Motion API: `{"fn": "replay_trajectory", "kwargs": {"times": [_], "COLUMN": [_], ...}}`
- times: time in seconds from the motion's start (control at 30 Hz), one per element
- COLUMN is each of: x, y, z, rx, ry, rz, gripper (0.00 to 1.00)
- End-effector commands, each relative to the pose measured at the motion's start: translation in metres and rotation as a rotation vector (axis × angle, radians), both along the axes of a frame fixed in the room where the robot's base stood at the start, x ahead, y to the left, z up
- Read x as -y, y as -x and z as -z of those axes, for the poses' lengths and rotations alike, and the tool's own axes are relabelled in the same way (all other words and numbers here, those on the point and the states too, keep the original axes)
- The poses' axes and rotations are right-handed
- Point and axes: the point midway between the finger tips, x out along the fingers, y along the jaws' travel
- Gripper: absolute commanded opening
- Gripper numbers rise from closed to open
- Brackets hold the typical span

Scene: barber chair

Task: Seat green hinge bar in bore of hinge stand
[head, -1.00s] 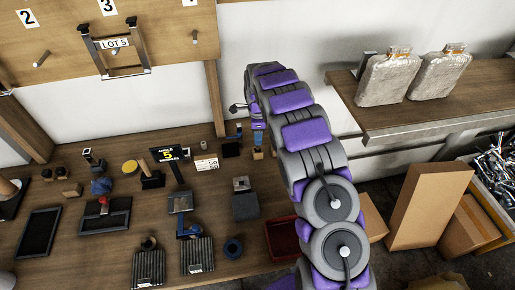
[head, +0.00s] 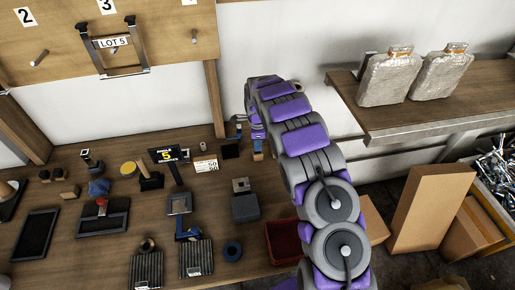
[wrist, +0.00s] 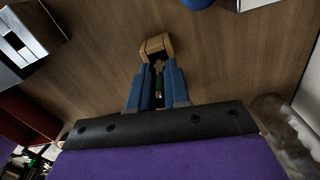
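In the wrist view my gripper (wrist: 158,70) has two blue fingers pointing down at the bench. A green piece (wrist: 158,84), likely the hinge bar, shows in the narrow gap between them. I cannot tell whether the fingers press on it. A small wooden block (wrist: 155,45) lies just beyond the fingertips; contact is unclear. In the head view my gripper (head: 258,143) is at the bench's far right, above that block (head: 258,156), and the green piece is hidden. A grey block with a silver holed top (head: 241,185) may be the hinge stand; it stands nearer and to the left.
A red bin (head: 284,240) stands at the bench's right edge. Wrapped packages (head: 388,78) sit on the right shelf.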

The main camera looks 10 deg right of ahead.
Motion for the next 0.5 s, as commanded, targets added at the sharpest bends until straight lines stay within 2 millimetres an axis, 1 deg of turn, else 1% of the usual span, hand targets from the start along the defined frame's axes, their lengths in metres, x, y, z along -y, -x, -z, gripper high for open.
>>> {"fn": "replay_trajectory", "kwargs": {"times": [0.03, 0.13, 0.5], "x": [-0.0001, -0.0001, -0.0001], "y": [0.0, -0.0001, -0.0002], "z": [-0.0001, 0.0, -0.0002], "rx": [0.0, 0.0, 0.001], "ry": [0.0, 0.0, 0.0], "rz": [0.0, 0.0, 0.0], "gripper": [0.09, 0.0, 0.0]}}
